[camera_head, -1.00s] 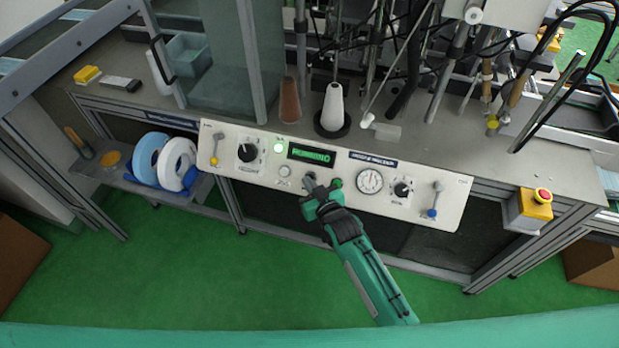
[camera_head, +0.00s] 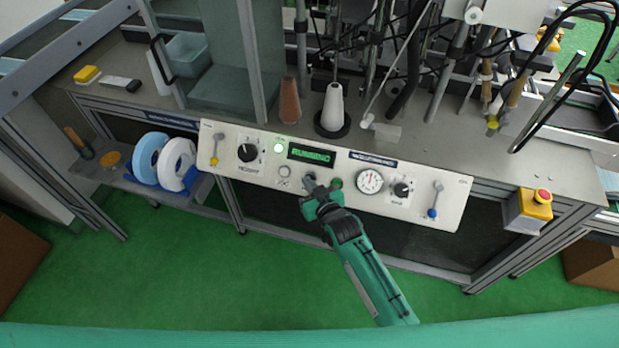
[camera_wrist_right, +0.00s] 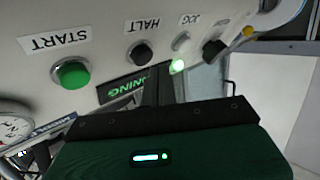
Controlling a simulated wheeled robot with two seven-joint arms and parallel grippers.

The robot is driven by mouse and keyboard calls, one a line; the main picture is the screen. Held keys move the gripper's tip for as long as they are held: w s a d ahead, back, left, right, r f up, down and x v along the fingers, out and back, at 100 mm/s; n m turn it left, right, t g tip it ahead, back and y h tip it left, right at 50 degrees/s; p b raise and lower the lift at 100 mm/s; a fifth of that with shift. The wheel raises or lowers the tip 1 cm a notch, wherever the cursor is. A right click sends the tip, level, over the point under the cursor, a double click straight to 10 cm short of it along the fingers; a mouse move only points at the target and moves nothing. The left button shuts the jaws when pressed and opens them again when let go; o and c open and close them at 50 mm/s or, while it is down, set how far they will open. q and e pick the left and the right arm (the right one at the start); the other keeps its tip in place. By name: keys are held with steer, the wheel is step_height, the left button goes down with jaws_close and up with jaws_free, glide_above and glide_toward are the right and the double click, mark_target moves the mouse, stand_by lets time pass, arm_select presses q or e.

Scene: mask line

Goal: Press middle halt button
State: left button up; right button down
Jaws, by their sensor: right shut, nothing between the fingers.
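The white control panel (camera_head: 330,174) runs along the front of the machine. In the right wrist view, which is turned over, the black HALT button (camera_wrist_right: 140,53) sits between the green START button (camera_wrist_right: 72,73) and the small grey JOG button (camera_wrist_right: 181,42). My right gripper (camera_head: 311,184) is shut and empty in front of the middle of the panel. Its dark fingers (camera_wrist_right: 159,78) show close beside the HALT button, over the lit green display (camera_wrist_right: 125,86). I cannot tell whether they touch the panel. My left gripper is not in view.
A dial gauge (camera_head: 370,181) and a black knob (camera_head: 402,189) lie right of the buttons. A yellow box with a red button (camera_head: 542,196) is mounted at the far right. A green lamp (camera_head: 278,148) glows. The floor in front is clear.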

stand_by(0.4)
steer(key=shift+w+d+f, duration=0.1)
steer(key=shift+w+f, duration=0.2)
steer(key=shift+w+d+f+b, duration=0.1)
steer(key=shift+w+f+b, duration=0.2)
steer(key=shift+b, duration=0.1)
stand_by(0.6)
steer(key=shift+r, duration=0.1)
steer(key=shift+s+a+r+p, duration=0.2)
steer(key=shift+s+r+p, duration=0.35)
steer(key=shift+p, duration=0.3)
steer(key=shift+f, duration=0.1)
steer(key=s+r+p, duration=0.1)
steer(key=s+p, duration=0.1)
steer(key=s+a+r+p, duration=0.1)
steer(key=r+p, duration=0.1)
steer(key=shift+s+a+r, duration=0.1)
steer(key=shift+s, duration=0.3)
